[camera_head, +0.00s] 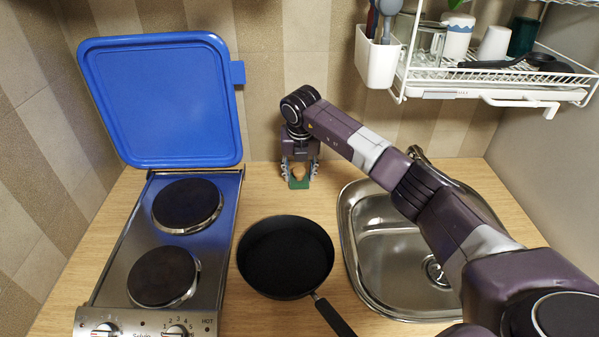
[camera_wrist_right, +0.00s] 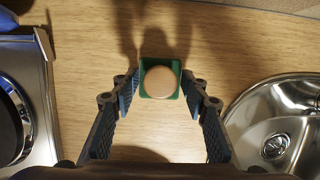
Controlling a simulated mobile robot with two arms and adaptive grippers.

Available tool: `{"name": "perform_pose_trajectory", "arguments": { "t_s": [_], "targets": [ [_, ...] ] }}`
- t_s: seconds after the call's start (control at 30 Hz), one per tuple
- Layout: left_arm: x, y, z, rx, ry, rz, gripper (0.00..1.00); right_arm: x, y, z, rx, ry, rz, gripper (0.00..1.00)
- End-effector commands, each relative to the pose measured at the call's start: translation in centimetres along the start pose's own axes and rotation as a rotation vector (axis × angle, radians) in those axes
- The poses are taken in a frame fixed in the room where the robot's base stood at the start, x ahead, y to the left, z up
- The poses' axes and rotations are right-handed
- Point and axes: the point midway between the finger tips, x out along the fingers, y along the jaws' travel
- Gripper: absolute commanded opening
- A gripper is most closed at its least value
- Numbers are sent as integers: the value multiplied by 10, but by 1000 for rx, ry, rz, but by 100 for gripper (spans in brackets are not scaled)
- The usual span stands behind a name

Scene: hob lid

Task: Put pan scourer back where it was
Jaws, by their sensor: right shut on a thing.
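The pan scourer shows as a green square piece (camera_head: 299,184) with a round beige knob on top, at the back of the wooden worktop between the hob and the sink. In the right wrist view the green scourer (camera_wrist_right: 146,63) sits between the fingertips, its knob facing the camera. My right gripper (camera_head: 299,176) points down and is shut on the scourer, one finger on each side; it also shows in the right wrist view (camera_wrist_right: 160,84). I cannot tell whether the scourer touches the worktop. My left gripper is not in view.
A black frying pan (camera_head: 286,257) stands on the worktop (camera_head: 222,305) in front of the gripper. The hob (camera_head: 134,242) with its blue lid (camera_head: 165,100) raised is on the left, the steel sink (camera_head: 385,247) on the right. A dish rack (camera_head: 470,76) hangs at upper right.

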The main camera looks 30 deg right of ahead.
Motion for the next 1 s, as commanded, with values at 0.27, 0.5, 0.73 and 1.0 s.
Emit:
{"name": "perform_pose_trajectory", "arguments": {
  "t_s": [0.27, 0.5, 0.73, 1.0],
  "targets": [
    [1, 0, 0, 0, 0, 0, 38, 1, 0, 0, 1, 0, -1, 59],
    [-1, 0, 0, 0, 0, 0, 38, -1, 0, 0, 1, 0, 0, 59],
    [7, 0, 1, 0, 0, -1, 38, -31, 0, 2, -1, -5, 1, 59],
    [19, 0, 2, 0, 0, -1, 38, -88, 0, 1, 1, -5, 1, 59]
  ]
}}
